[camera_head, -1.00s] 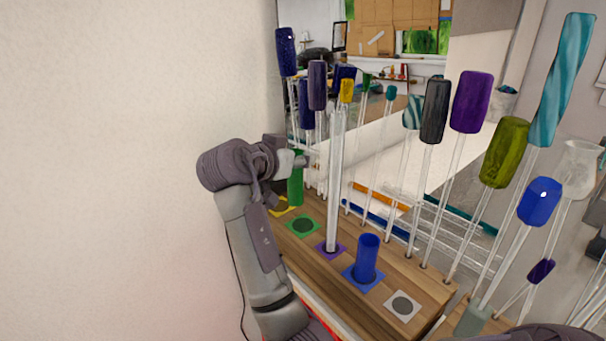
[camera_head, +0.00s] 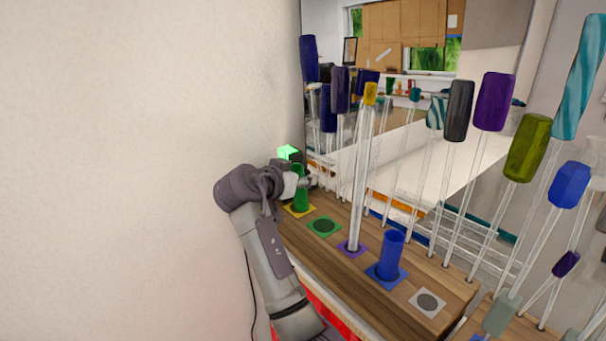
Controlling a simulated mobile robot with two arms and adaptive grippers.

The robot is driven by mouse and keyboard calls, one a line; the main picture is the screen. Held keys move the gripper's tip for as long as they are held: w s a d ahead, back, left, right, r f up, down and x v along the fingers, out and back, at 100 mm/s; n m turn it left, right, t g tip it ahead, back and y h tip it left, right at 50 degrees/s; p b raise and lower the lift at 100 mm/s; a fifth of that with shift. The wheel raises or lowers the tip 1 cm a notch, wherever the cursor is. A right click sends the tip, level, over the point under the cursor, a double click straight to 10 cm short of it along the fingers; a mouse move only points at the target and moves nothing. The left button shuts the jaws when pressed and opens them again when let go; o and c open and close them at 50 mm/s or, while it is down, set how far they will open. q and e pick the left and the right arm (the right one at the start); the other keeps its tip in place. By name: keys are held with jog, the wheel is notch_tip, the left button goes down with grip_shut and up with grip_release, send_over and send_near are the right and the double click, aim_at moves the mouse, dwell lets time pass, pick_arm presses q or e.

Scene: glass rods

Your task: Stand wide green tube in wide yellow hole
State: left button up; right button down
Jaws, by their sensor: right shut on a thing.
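The wide green tube (camera_head: 301,198) is upright, and my right gripper (camera_head: 305,182) is shut on its upper part. The tube's lower end is at the yellow square (camera_head: 295,212) at the far left end of the wooden block. I cannot tell whether it is down in the yellow hole or just above it, because the tube covers the hole. My left gripper is not in view.
The wooden block (camera_head: 447,267) also has an empty green-marked hole (camera_head: 323,226), a tall clear tube (camera_head: 361,185) at the purple mark, a blue tube (camera_head: 391,252) and an empty grey-marked hole (camera_head: 427,303). Several glass rods stand behind. A bare wall (camera_head: 110,150) is at left.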

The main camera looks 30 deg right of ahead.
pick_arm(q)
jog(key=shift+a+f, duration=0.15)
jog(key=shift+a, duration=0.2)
pick_arm(e)
jog(key=shift+f, duration=0.9)
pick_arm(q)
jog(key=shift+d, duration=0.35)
pick_arm(e)
jog(key=shift+d, duration=0.1)
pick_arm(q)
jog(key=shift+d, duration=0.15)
pick_arm(e)
jog(key=shift+w, duration=0.1)
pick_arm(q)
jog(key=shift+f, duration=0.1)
pick_arm(e)
jog(key=shift+a+f, duration=0.1)
jog(key=shift+a, duration=0.3)
jog(key=shift+w, duration=0.35)
jog(key=shift+s+r, duration=0.1)
jog(key=shift+r, duration=0.2)
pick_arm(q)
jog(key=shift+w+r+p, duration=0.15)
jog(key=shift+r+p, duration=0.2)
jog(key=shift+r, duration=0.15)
pick_arm(e)
jog(key=shift+r, duration=0.7)
jog(key=shift+r, duration=0.1)
jog(key=shift+s+a, duration=0.15)
